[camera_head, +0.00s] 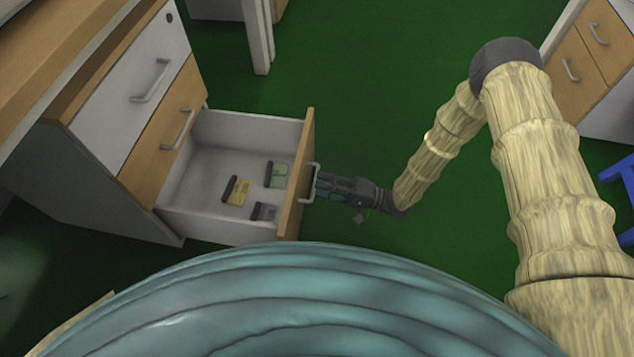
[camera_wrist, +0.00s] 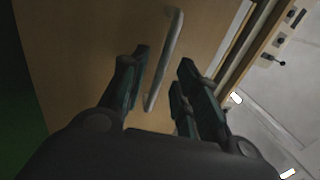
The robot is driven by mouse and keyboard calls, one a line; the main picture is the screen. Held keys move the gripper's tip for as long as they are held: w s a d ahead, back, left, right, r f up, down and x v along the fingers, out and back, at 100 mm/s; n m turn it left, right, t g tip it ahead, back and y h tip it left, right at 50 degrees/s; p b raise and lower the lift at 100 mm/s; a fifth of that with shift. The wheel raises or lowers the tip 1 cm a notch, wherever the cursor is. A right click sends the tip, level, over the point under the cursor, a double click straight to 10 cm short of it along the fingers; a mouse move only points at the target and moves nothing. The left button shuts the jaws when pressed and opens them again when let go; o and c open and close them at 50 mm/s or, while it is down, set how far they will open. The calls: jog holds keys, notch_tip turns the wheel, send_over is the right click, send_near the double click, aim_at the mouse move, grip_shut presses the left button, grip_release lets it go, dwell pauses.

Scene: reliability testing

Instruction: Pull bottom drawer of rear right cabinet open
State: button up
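The cabinet (camera_head: 62,178) at the left of the head view has a white top drawer (camera_head: 128,92), a wooden middle drawer (camera_head: 163,140) and a bottom drawer (camera_head: 222,222). The top two are shut. The bottom drawer is pulled well out, and its wooden front (camera_head: 296,178) faces right. My gripper (camera_head: 322,187) is at this front, beside its handle (camera_head: 313,183). In the wrist view, the handle (camera_wrist: 166,62) lies between the dark fingers of my gripper (camera_wrist: 162,82). Gaps show around the handle, so the fingers look open and not clamped on it.
Another cabinet (camera_head: 590,62) and a blue object (camera_head: 622,180) are at the right. Green floor (camera_head: 390,60) is clear between the cabinets.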

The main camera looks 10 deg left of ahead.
jog(key=d+f, duration=0.2)
jog(key=d, duration=0.7)
jog(key=shift+w+d, duration=0.15)
jog(key=shift+w, duration=0.1)
jog(key=s+d+f+m+t+h+p, duration=0.2)
jog(key=s+d+f+t+h+p, duration=0.35)
jog(key=d+h, duration=0.7)
jog(key=s+d+r+n+g+h, duration=0.1)
jog(key=s+d+r+g+h, duration=0.25)
jog(key=s, duration=0.65)
jog(key=s+d+r+g+h, duration=0.15)
jog(key=s+d+h, duration=0.25)
jog(key=s+d, duration=0.45)
notch_tip(320, 180, up, 38)
jog(key=s+a+p, duration=0.1)
jog(key=p, duration=3.7)
jog(key=shift+s+a, duration=0.35)
jog(key=shift+a, duration=0.05)
